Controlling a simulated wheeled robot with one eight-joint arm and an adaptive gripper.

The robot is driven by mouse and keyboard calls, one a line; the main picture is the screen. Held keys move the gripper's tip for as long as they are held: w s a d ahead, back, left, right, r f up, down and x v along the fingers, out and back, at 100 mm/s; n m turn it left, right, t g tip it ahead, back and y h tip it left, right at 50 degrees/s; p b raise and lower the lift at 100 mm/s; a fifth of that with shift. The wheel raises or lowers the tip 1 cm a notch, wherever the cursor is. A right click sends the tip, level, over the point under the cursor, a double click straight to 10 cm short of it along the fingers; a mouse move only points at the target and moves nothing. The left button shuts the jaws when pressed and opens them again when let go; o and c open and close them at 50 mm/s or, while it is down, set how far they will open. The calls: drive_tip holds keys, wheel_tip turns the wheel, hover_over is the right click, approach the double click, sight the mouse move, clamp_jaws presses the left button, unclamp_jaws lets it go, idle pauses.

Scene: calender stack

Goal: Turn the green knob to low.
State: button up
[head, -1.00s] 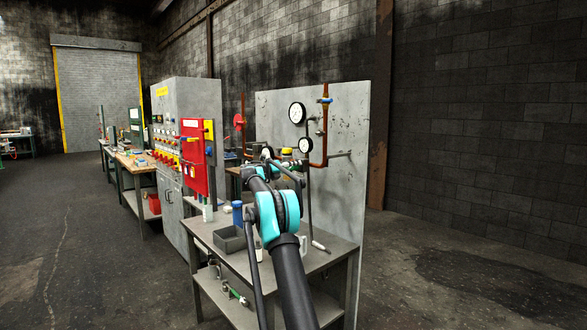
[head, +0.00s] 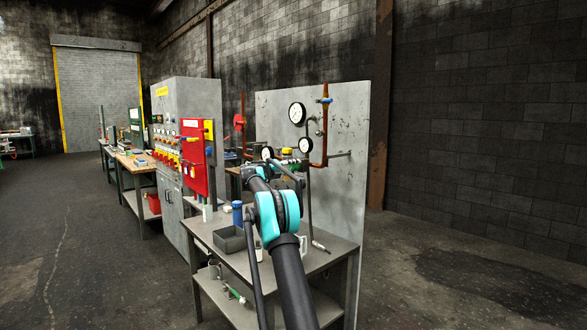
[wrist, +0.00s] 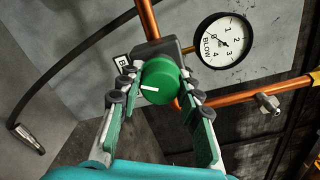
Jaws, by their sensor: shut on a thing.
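The green knob (wrist: 163,76) shows in the wrist view as a round face with a short white mark pointing left. It sits on a dark block at the end of a copper pipe. My gripper (wrist: 158,82) is shut on the knob, one finger on each side of it. A small white label (wrist: 122,62) is just left of the knob, partly covered by a finger, and I cannot read it fully. In the head view my arm's wrist covers most of the gripper and knob.
A white gauge (wrist: 225,41) is right of the knob in the wrist view. In the head view, gauges and pipes line the grey panel (head: 343,120). A grey bin (head: 230,240) and a blue bottle (head: 237,214) stand on the metal bench (head: 325,262). A red board (head: 194,160) stands left.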

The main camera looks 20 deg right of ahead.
drive_tip(key=o, duration=1.2)
drive_tip(key=shift+c, duration=0.2)
drive_tip(key=v, duration=1.2)
